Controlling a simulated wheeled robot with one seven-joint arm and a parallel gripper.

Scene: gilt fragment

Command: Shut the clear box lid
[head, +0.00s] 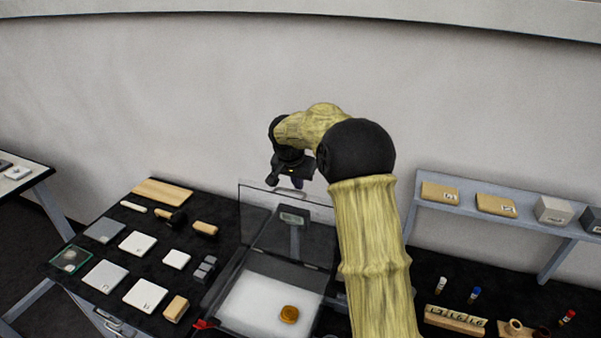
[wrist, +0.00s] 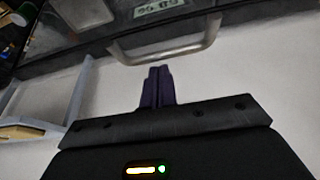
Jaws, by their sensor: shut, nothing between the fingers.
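The clear box (head: 227,327) stands on the black-covered table, with a white floor and a round golden piece (head: 289,314) inside. Its clear lid (head: 255,205) is raised, standing nearly upright at the back of the box. My gripper (head: 297,183) is at the top edge of the lid, fingers pointing down. In the wrist view the purple fingers (wrist: 158,72) are together, with nothing between them. They are close to the lid's grey handle (wrist: 165,52); I cannot tell whether they touch it. My arm hides the right side of the box.
A small display on a post (head: 294,220) shows through the lid. Several pale tiles (head: 138,243), blocks and a brush lie left of the box. A shelf (head: 500,215) with boxes stands at the right, with a wooden rack (head: 455,321) and vials in front. The wall is behind.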

